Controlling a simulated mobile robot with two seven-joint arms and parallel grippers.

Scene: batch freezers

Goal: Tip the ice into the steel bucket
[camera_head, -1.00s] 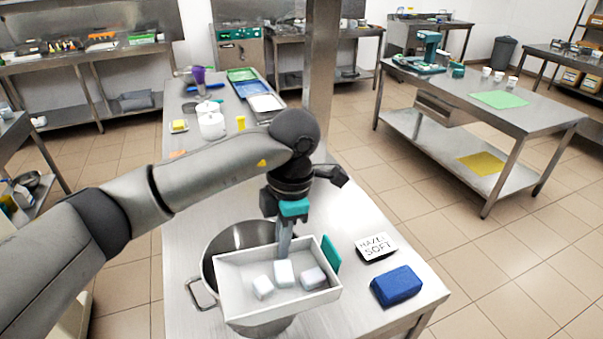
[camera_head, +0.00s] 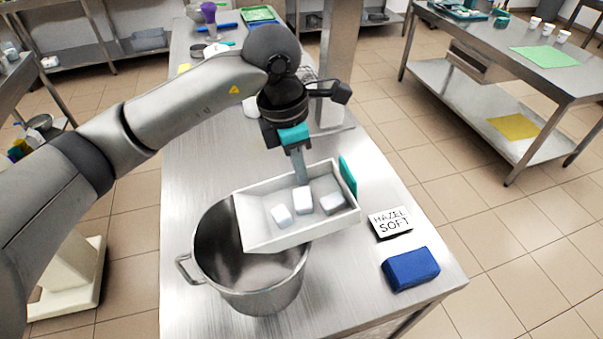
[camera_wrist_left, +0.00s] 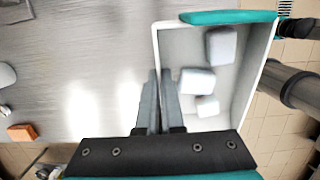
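A white tray (camera_head: 270,238) with a teal end piece (camera_head: 347,176) holds three pale ice cubes (camera_head: 304,200). My left gripper (camera_head: 299,168) is shut on the tray's far wall. The left wrist view shows its fingers (camera_wrist_left: 158,103) pinching that wall, with the cubes (camera_wrist_left: 197,81) inside the tray. The steel bucket (camera_head: 262,298) stands upright on the table below and left of the tray. The tray's left end overlaps the bucket's opening in the head view; its height above the rim is hard to tell. My right gripper is in neither view.
A blue block (camera_head: 410,269) and a "HAZEL SOFT" sign (camera_head: 391,222) lie right of the tray on the steel table (camera_head: 195,145). A post (camera_head: 341,60) rises behind the arm. The table left of the arm is mostly clear.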

